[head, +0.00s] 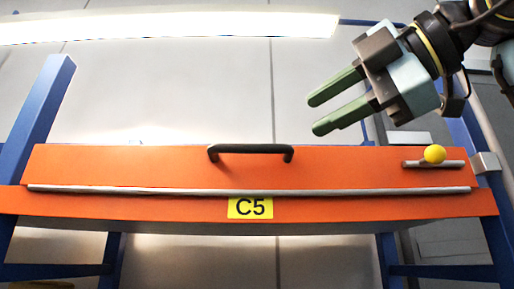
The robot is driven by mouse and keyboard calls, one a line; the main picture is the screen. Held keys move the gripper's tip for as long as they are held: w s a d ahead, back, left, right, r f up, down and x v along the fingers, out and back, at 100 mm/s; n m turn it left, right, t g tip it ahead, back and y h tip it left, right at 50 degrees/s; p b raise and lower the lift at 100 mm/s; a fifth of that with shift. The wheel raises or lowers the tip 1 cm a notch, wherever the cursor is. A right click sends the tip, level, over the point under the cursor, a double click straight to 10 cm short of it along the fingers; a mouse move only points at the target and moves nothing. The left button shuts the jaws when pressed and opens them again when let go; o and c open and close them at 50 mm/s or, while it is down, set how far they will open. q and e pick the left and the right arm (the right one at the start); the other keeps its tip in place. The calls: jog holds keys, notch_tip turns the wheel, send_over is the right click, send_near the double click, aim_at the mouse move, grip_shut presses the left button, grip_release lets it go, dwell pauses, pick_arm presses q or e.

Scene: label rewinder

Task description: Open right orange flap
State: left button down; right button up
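The orange flap (130,165) is a long panel across the middle of the head view. It lies against the orange beam (130,205) below it, with a silver strip (130,190) along the line between them. A dark handle (250,149) sits at the middle of its upper edge. My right gripper (315,112) comes in from the upper right, above and to the right of the handle. Its two green fingers point left and slightly down, parted and with nothing between them. It appears apart from the flap. My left gripper is not in view.
A yellow ball knob (435,154) sits on a silver bar (410,164) at the flap's right end. Blue frame posts (42,110) stand at both sides. A bright lamp (170,26) hangs at the top. The space left of my gripper is clear.

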aim_at(262, 146)
jog(key=p+x, duration=0.3)
jog(key=x, duration=0.9)
jog(key=shift+w+a, duration=0.15)
jog(key=shift+a, duration=0.2)
jog(key=shift+c, duration=0.4)
grip_shut()
